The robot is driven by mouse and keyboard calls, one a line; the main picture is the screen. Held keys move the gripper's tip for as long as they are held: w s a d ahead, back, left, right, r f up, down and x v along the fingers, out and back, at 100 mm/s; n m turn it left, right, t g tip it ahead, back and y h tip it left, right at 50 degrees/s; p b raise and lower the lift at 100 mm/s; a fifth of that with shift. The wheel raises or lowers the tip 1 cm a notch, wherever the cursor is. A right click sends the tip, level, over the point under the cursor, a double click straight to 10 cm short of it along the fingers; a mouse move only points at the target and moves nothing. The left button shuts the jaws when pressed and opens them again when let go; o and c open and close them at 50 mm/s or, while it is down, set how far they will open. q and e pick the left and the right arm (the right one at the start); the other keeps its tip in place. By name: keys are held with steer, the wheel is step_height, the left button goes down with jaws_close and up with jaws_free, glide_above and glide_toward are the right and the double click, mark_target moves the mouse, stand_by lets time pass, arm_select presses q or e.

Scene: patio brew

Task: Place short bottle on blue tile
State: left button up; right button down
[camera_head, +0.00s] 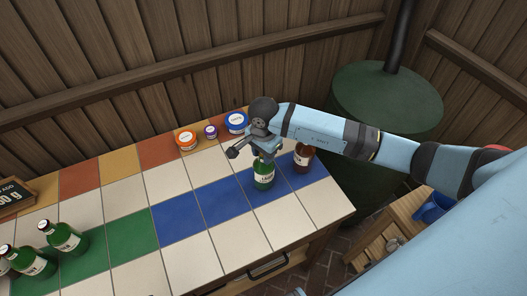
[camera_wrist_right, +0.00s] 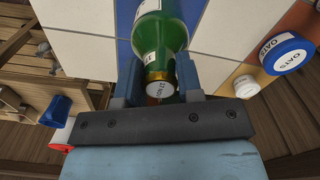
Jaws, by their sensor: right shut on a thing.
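A green bottle (camera_head: 264,177) with a white label is at the right part of the tiled counter, over the row of blue tiles (camera_head: 221,201). My right gripper (camera_head: 264,151) is above it, shut on its neck. In the right wrist view the bottle's neck and cap lie between the two fingers (camera_wrist_right: 160,80), and the green bottle body (camera_wrist_right: 160,30) extends beyond them. I cannot tell whether its base touches the tile. The bottle looks upright in the head view. My left gripper is not in view.
A brown bottle (camera_head: 303,158) stands just right of the held bottle. Jars with orange (camera_head: 186,139), purple (camera_head: 211,131) and blue lids (camera_head: 236,121) stand along the back. Several green bottles (camera_head: 63,238) stand at the left. White and blue tiles between are clear.

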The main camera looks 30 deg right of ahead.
steer(key=shift+r, duration=0.1)
steer(key=c, duration=0.8)
jaws_free()
